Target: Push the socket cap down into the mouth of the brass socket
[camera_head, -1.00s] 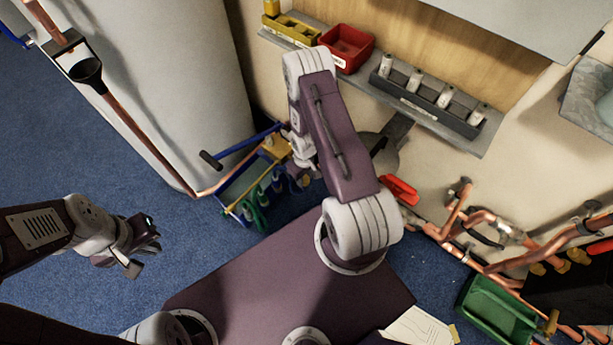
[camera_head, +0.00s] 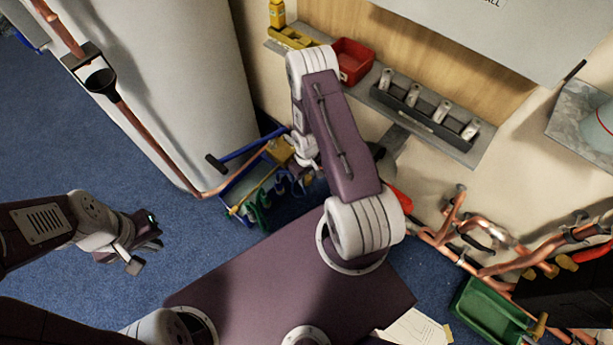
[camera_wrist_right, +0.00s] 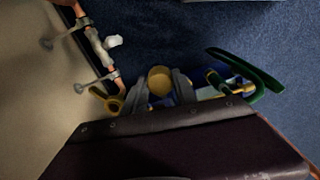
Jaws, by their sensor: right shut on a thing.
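My right gripper (camera_wrist_right: 161,88) has a round, brass-coloured piece (camera_wrist_right: 160,79) between its two grey fingers in the right wrist view. It is shut on this piece; I cannot tell for sure whether it is the socket cap. In the head view my right gripper (camera_head: 302,172) hangs beside the blue tool caddy and is mostly hidden by my arm. I cannot make out the brass socket or its mouth in either view. My left gripper (camera_head: 142,246) is empty over the blue floor, its fingers apart.
A blue tool caddy (camera_head: 238,200) with green-handled tools stands on the floor, also in the right wrist view (camera_wrist_right: 205,94). A wall shelf (camera_head: 440,134) holds a red bin (camera_head: 352,62) and a dark rack (camera_head: 425,119). Copper pipes (camera_head: 490,222) and a green tray (camera_head: 490,312) lie right.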

